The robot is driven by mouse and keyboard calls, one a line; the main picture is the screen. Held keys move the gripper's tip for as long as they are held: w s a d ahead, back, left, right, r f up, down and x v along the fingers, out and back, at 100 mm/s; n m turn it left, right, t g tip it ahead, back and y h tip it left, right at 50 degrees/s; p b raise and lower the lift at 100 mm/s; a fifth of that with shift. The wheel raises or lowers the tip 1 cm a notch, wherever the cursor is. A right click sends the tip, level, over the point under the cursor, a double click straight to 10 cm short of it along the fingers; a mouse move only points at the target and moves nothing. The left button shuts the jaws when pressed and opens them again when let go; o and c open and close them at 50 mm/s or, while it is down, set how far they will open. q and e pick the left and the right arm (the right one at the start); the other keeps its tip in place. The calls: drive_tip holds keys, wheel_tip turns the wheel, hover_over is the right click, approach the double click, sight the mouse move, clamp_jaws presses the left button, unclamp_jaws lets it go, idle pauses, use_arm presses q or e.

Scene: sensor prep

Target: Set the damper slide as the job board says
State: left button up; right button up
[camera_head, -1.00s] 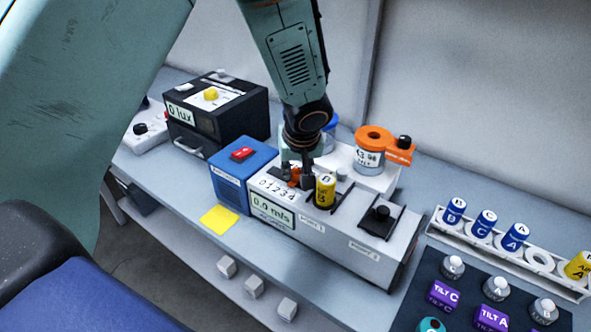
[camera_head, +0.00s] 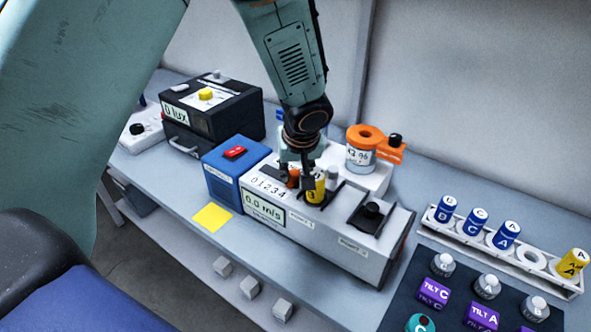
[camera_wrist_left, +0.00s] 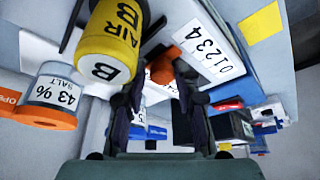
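The damper slide's orange knob (camera_head: 293,178) stands by the 0 to 4 scale (camera_head: 270,187) on the grey flow unit (camera_head: 331,238). It also shows in the left wrist view (camera_wrist_left: 162,68). My left gripper (camera_head: 292,179) is low over the unit, its fingers apart on either side of the knob. In the left wrist view the fingertips are close to it; contact is not clear. The number the knob stands at cannot be read. The display (camera_head: 263,208) reads 0.0 m/s. No job board is readable. My right gripper is not in view.
A blue box (camera_head: 222,187) adjoins the unit's left. An orange-topped jar (camera_head: 361,156) is behind. A rack (camera_head: 478,246) of canisters stands at right.

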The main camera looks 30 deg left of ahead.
use_arm(q)
drive_tip(key=shift+o, duration=1.3)
drive_tip(key=shift+d, duration=0.2)
drive_tip(key=shift+a, duration=0.15)
drive_tip(key=shift+a+r, duration=0.1)
drive_tip(key=shift+r, duration=0.05)
drive_tip(key=v, duration=1.2)
drive_tip(key=shift+f, duration=0.2)
